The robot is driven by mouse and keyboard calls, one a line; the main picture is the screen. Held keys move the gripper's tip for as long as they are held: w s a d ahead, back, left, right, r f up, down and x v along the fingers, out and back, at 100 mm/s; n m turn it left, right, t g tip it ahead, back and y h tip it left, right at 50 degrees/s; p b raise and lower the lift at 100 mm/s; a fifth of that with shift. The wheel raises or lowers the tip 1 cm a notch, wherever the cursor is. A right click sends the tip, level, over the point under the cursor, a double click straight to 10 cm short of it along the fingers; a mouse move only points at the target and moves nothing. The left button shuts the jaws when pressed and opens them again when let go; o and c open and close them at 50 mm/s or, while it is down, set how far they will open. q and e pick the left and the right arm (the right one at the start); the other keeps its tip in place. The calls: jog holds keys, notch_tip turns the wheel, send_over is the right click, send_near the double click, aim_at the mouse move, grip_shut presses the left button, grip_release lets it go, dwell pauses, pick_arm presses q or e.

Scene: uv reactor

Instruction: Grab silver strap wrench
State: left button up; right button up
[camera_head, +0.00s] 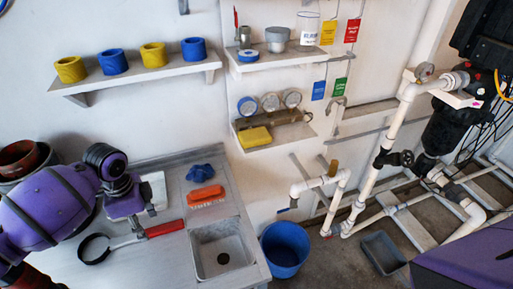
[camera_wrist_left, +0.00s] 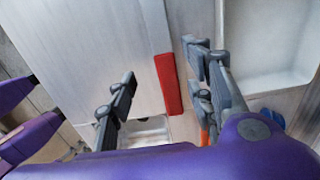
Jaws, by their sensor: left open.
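The strap wrench lies on the grey counter, with a black loop (camera_head: 93,249), a silver shaft (camera_head: 126,243) and a red handle (camera_head: 165,229). In the left wrist view the red handle (camera_wrist_left: 168,84) appears in the gap between the fingers, closer to the right-hand finger, and the silver shaft (camera_wrist_left: 154,25) runs up from it. My left gripper (camera_head: 134,212) is above the counter near the wrench; it is open and empty, with its fingers apart in the left wrist view (camera_wrist_left: 160,64). My right gripper is not in view.
A sink basin (camera_head: 222,253) is right of the wrench. An orange-red brush (camera_head: 206,195) and a blue cloth (camera_head: 199,173) lie behind it. A white tray (camera_head: 153,190) is partly hidden behind my left gripper. A blue bucket (camera_head: 284,251) stands right of the counter.

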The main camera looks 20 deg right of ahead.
aim_at(148, 231)
pick_arm(q)
jog(key=f, duration=0.4)
jog(key=shift+w+f, duration=0.15)
jog(key=shift+w, duration=0.15)
jog(key=shift+c, duration=0.5)
grip_shut()
